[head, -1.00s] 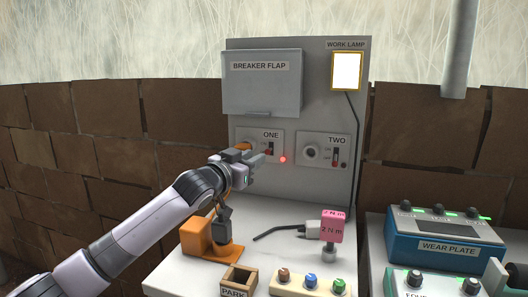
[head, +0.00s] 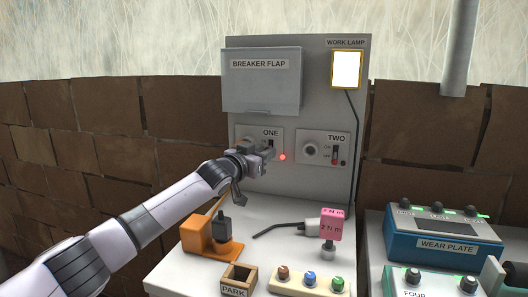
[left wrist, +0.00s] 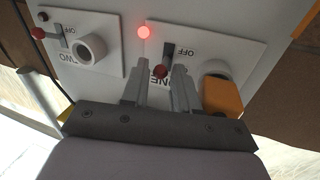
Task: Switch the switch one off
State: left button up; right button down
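Switch one's red-tipped lever (left wrist: 160,71) shows in the left wrist view, where the picture is upside down. Its red tip sits toward the ONE label, away from the OFF mark. My left gripper (left wrist: 161,70) is open, with one finger on each side of the lever; contact cannot be told. In the head view, my left gripper (head: 262,157) is in front of panel one (head: 246,133) and hides the lever's tip. The red light (head: 283,157) beside panel one is lit. My right gripper is not in view.
An orange plug (left wrist: 222,97) stands close beside my left gripper at socket one. Panel two (head: 311,147) is to the right, and the breaker flap (head: 262,88) hangs above. An orange stand (head: 195,240) and a pink-topped tool (head: 331,225) stand on the bench below.

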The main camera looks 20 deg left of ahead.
pick_arm(q)
jog(key=shift+w+d, duration=0.1)
jog(key=shift+w, duration=0.25)
grip_shut()
jog(key=t+b, duration=0.1)
jog(key=b, duration=0.2)
jog(key=shift+f+b, duration=0.3)
grip_release()
